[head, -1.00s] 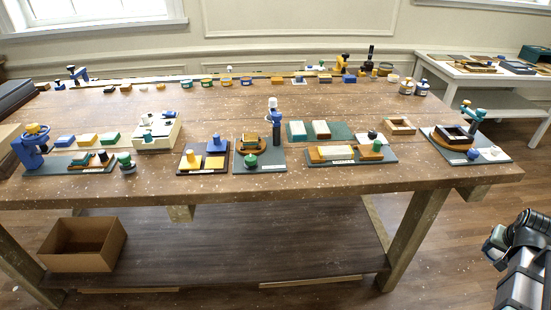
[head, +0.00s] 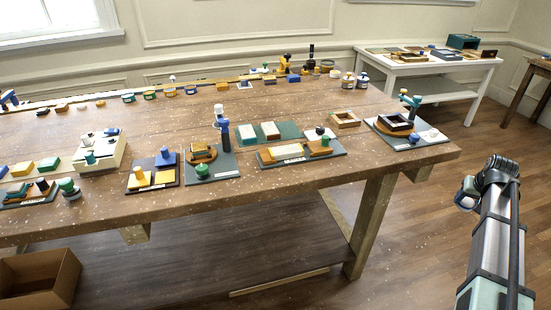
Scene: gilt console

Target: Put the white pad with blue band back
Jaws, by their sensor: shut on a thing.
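My gripper (head: 466,194) is at the right, beyond the right end of the wooden table and apart from it. It is shut on a small white and blue thing, which fits the white pad with blue band (head: 464,202). Much of this piece is hidden by the gripper, and it is too small to make out fully. The wooden table (head: 330,195) carries rows of small stamp and pad items. Which spot there belongs to the pad cannot be told from this view.
A green stand on a dark board (head: 440,140) is near the table's right corner. A white side table (head: 395,66) with trays stands at the back right. A cardboard box (head: 60,275) sits lower left. The floor between the tables and my arm is clear.

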